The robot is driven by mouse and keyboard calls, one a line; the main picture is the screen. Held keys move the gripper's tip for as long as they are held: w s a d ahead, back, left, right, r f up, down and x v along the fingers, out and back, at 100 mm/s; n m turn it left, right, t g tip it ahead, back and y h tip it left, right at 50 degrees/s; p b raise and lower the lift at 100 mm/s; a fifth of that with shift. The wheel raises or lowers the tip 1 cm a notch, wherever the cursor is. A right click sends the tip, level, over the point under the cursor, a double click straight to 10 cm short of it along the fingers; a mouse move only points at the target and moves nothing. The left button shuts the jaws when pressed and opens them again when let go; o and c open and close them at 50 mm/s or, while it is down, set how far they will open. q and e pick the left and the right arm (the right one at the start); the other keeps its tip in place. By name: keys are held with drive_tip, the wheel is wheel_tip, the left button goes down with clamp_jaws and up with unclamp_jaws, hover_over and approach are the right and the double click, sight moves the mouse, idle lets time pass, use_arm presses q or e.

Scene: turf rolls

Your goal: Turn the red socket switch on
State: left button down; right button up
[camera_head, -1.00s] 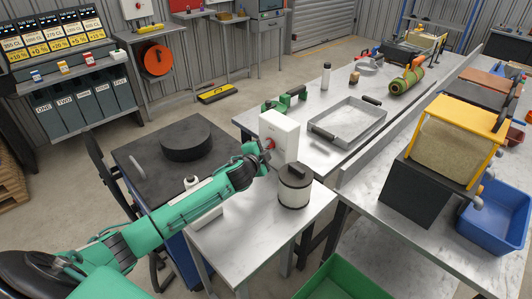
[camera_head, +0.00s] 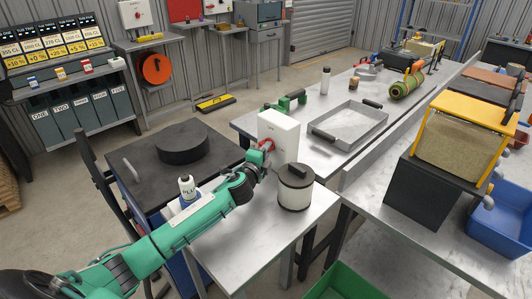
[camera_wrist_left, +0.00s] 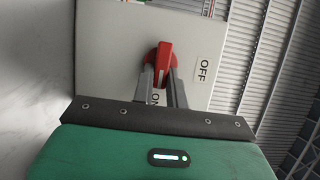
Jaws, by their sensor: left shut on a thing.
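The socket box (camera_head: 281,136) is a white upright box on the near end of the metal table. In the left wrist view the two fingers (camera_wrist_left: 163,76) lie on either side of the knob's handle. My right gripper is not in view.
A white canister with a black lid (camera_head: 296,187) stands close to the right of my left gripper. A metal tray (camera_head: 349,125) lies behind it on the table. A black cart top with a round black disc (camera_head: 182,144) is to the left.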

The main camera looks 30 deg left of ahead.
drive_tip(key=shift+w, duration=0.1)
use_arm(q)
drive_tip(key=c, duration=1.5)
unclamp_jaws()
drive_tip(key=shift+o, duration=0.5)
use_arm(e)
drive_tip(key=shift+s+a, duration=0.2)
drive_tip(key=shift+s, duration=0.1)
